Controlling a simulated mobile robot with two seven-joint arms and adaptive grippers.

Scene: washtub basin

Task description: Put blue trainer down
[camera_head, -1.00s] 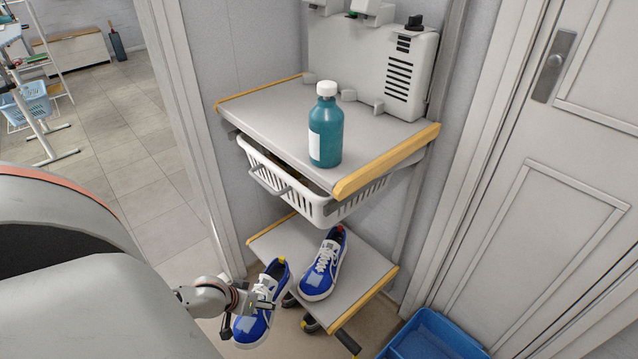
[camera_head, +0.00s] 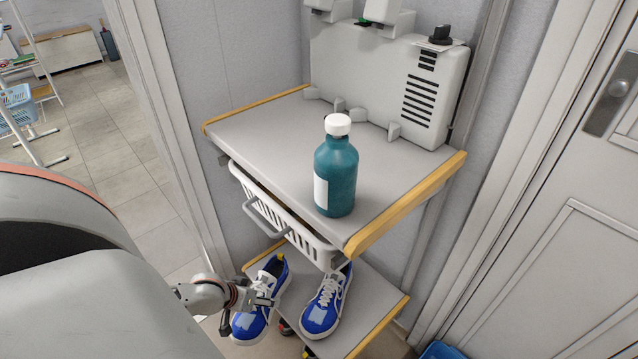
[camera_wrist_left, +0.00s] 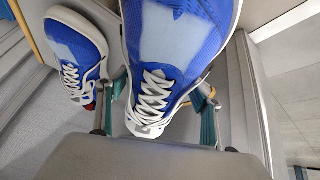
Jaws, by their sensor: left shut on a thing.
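A blue trainer (camera_head: 251,324) with white laces and a white sole is in my left gripper (camera_head: 254,299), at the left side of the lower shelf (camera_head: 374,302). In the left wrist view the same held trainer (camera_wrist_left: 180,45) fills the middle, with the gripper's fingers (camera_wrist_left: 162,110) on either side of its laced part. A second blue trainer (camera_head: 324,305) stands on the lower shelf just right of the held one; it also shows in the left wrist view (camera_wrist_left: 75,42). I cannot tell whether the held trainer touches the shelf. My right gripper is not in view.
The upper shelf (camera_head: 265,125) carries a teal bottle (camera_head: 336,175) with a white cap. A white basket (camera_head: 284,220) hangs beneath it, above the trainers. A blue container (camera_head: 440,351) is at the bottom edge. A door (camera_head: 560,230) stands to the right.

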